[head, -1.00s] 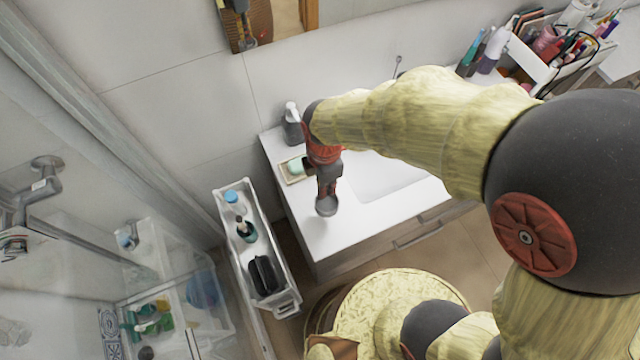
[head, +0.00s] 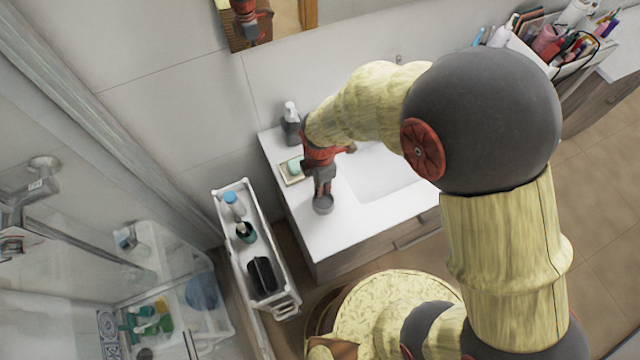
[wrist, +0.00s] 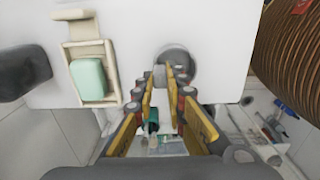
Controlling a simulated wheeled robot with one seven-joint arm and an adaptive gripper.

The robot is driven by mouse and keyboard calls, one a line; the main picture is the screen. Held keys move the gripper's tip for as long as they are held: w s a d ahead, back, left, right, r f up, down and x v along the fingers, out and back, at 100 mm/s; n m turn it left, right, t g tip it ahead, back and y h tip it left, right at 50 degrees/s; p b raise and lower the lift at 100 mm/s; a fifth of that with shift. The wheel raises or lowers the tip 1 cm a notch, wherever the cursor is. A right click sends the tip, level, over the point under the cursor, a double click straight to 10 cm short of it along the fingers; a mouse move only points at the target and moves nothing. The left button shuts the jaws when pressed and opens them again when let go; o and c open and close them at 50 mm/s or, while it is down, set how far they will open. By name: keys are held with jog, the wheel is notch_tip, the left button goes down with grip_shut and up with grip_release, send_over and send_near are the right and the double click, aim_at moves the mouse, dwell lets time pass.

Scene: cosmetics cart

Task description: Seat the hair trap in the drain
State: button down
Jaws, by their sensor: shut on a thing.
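The hair trap (head: 324,204) is a small round grey piece at the tip of my gripper (head: 322,190). My gripper is shut on it, over the left part of the white counter. In the wrist view, the grey disc of the trap (wrist: 178,62) shows just beyond my gripper's fingertips (wrist: 161,80), against the white counter. I cannot tell whether it touches the counter. The white sink basin (head: 380,178) lies to the right of my gripper, partly covered by my arm. The drain is not visible.
A dish with green soap (head: 293,168) and a soap pump (head: 291,124) stand left of my gripper. A narrow white cart (head: 278,262) with bottles stands left of the counter (head: 325,245). A crowded cosmetics holder (head: 560,45) is at the upper right. The counter front is clear.

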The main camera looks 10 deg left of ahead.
jog(key=shift+f, duration=0.2)
jog(key=c, duration=1.8)
grip_release()
jog(key=shift+c, duration=0.2)
jog(key=shift+r, duration=0.15)
notch_tip(320, 180, up, 12)
jog(key=p, duration=0.1)
jog(key=s+d+r+m+t, duration=0.1)
jog(key=d+r+m, duration=0.4)
jog(key=d+r, duration=0.1)
jog(key=s+d+r+m+t, duration=0.1)
jog(key=d+r+m, duration=0.4)
jog(key=d, duration=0.1)
jog(key=s+d+r+m+t, duration=0.1)
jog(key=d+r+m, duration=0.5)
jog(key=shift+s+r+t+y, duration=0.3)
jog(key=shift+s+t+y, duration=0.05)
jog(key=shift+t+y, duration=0.05)
jog(key=shift+o, duration=0.4)
jog(key=s+d+r+m+t, duration=0.1)
jog(key=s+d+r+m, duration=0.2)
jog(key=s+d+m, duration=0.2)
jog(key=d+m, duration=0.1)
jog(key=m, duration=0.2)
jog(key=shift+s+r+t+h, duration=0.2)
jog(key=shift+s+t+h, duration=0.2)
jog(key=shift+o, duration=0.2)
jog(key=shift+s, duration=0.1)
